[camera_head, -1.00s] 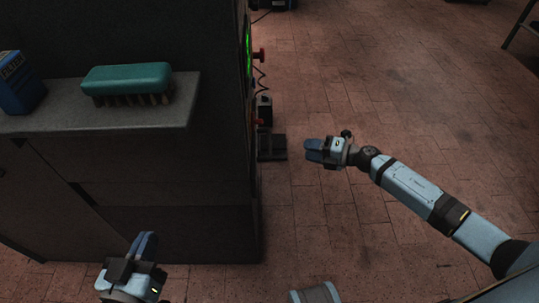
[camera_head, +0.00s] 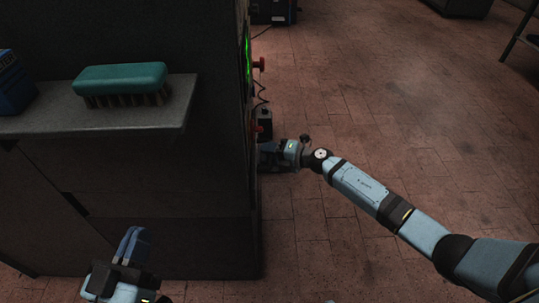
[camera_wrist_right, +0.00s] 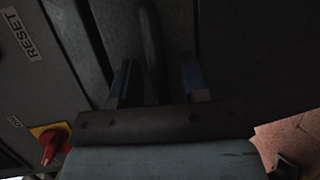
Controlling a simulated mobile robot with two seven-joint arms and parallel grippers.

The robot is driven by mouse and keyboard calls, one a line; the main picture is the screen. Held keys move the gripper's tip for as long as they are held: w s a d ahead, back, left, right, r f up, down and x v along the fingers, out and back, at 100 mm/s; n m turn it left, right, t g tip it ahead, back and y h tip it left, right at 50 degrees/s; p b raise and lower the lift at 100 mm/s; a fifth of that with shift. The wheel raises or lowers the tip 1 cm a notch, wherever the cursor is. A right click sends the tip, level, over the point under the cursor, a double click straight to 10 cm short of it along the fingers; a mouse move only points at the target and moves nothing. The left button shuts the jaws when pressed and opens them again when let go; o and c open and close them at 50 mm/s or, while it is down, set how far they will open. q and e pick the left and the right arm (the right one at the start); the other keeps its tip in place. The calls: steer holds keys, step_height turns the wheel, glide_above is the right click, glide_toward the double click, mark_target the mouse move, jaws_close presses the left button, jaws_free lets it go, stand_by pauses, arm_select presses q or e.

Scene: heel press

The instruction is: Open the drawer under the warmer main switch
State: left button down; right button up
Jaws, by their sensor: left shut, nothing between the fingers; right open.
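My right gripper (camera_head: 270,155) is at the right side of the dark cabinet (camera_head: 225,180), low down. In the right wrist view, the open right gripper (camera_wrist_right: 157,84) has one blue finger on each side of a dark bar handle (camera_wrist_right: 150,40). I cannot tell whether the fingers touch it. The handle stands out from a dark grey panel (camera_wrist_right: 108,25), whose drawer outline is hard to make out. My left gripper (camera_head: 133,245) is shut and empty in front of the cabinet.
A shelf (camera_head: 120,121) carries a green brush (camera_head: 122,78) and a blue box (camera_head: 14,85). Red knobs (camera_head: 258,64) and a cable show on the cabinet's side. A RESET label (camera_wrist_right: 20,33) is nearby.

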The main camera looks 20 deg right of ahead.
arm_select(q)
steer(key=shift+r, duration=0.15)
arm_select(e)
steer(key=shift+c, duration=0.4)
